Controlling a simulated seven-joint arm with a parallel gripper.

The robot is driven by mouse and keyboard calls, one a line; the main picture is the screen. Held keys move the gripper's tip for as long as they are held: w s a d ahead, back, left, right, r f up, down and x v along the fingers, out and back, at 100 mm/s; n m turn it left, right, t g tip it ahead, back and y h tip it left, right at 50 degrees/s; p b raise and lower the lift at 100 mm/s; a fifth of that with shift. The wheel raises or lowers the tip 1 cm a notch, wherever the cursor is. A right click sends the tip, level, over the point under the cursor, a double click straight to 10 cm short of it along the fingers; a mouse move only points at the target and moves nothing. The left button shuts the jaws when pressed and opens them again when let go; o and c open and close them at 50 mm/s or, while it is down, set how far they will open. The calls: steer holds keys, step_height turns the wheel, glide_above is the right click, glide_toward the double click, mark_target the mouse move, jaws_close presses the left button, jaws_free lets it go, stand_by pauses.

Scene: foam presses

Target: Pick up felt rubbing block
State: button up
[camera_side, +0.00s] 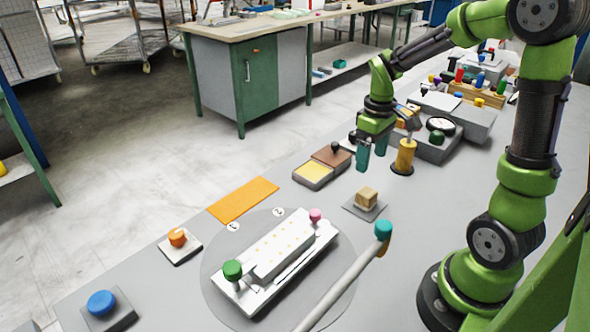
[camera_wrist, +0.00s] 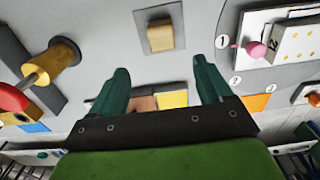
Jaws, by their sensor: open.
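A small tan block (camera_side: 367,197), which looks like the felt rubbing block, sits on a flat grey square pad (camera_side: 352,207) on the table. In the wrist view the block (camera_wrist: 160,35) lies beyond my fingertips, near the top middle, with the grey pad around it. My gripper (camera_side: 371,158) is open with its teal fingers pointing down. It hangs above the table, behind the block in the side view, apart from it. In the wrist view nothing is between the fingers of my gripper (camera_wrist: 162,70).
A yellow spool-like post (camera_side: 405,156) stands close right of my gripper. A grey box with brown and yellow tops (camera_side: 315,172) is to its left. A white press plate with green and pink knobs (camera_side: 285,255) and a teal-capped lever (camera_side: 382,231) are in front. An orange mat (camera_side: 243,199) lies left.

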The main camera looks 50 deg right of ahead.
mark_target(367, 191)
step_height(367, 191, down, 7)
steer(key=shift+r, duration=0.2)
steer(key=shift+s+a+f, duration=0.1)
steer(key=shift+s+f, duration=0.05)
steer(key=shift+f, duration=1.15)
steer(key=shift+s+a+f, duration=0.1)
steer(key=shift+s+f, duration=0.05)
steer(key=shift+f, duration=1.15)
steer(key=c, duration=1.1)
step_height(367, 191, up, 10)
steer(key=shift+r, duration=0.1)
steer(key=o, duration=0.3)
steer(key=shift+c, duration=0.9)
